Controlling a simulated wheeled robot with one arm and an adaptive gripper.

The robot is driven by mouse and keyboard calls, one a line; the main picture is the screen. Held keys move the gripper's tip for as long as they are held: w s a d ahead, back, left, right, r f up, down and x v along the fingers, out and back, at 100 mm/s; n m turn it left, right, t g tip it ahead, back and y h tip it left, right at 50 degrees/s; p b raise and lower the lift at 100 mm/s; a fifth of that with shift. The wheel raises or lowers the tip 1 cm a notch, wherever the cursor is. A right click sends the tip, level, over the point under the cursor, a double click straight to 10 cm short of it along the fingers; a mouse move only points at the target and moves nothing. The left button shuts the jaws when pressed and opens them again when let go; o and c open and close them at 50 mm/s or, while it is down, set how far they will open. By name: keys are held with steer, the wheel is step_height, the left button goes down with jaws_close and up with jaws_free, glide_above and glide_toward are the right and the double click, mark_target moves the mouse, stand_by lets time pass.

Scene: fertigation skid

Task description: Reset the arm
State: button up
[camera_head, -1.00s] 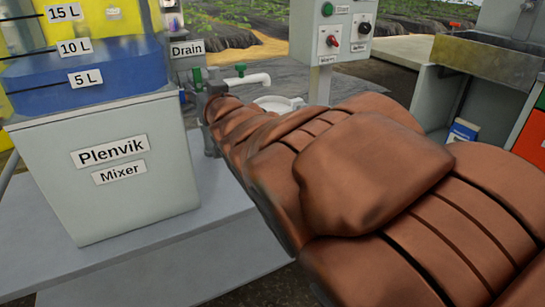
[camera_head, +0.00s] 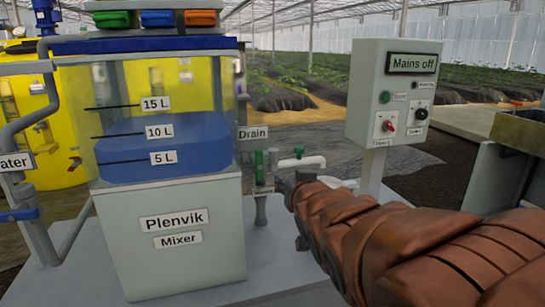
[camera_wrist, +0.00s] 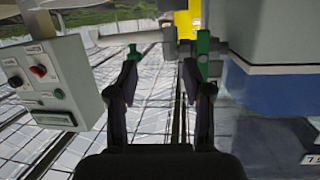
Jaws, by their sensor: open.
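My arm in its brown cover (camera_head: 400,245) reaches in from the lower right of the head view. Its far end is beside the drain pipework, and my gripper is mostly hidden there. In the wrist view my gripper (camera_wrist: 160,78) is open, with nothing between its two dark fingers. Green valve handles (camera_wrist: 203,46) show just beyond the fingertips; whether a finger touches one I cannot tell. In the head view a green handle (camera_head: 274,160) stands by the white drain pipe (camera_head: 300,163).
The Plenvik mixer tank (camera_head: 185,235) holds blue liquid near the 10 L mark. A control box (camera_head: 392,95) reading "Mains off" stands right of the drain, on a post. A metal sink (camera_head: 520,130) is at the far right. Coloured bins (camera_head: 165,18) sit above the tank.

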steer(key=s+d+r+m+g+h+p, duration=0.25)
steer(key=s+d+g+p, duration=0.65)
steer(key=s+p, duration=0.6)
steer(key=s+d+r+g+p, duration=0.1)
steer(key=s+r+g+p, duration=0.3)
steer(key=s+p, duration=0.3)
steer(key=s+d+r+n+g+p, duration=0.1)
steer(key=s+r+g+p, duration=0.2)
steer(key=s+p, duration=0.5)
steer(key=s+r, duration=0.1)
steer(key=s, duration=0.6)
steer(key=shift+s+d+r+g, duration=0.25)
steer(key=shift+d+r+g, duration=0.05)
steer(key=shift+d+g, duration=0.1)
steer(key=shift+n, duration=0.25)
steer(key=shift+c, duration=0.3)
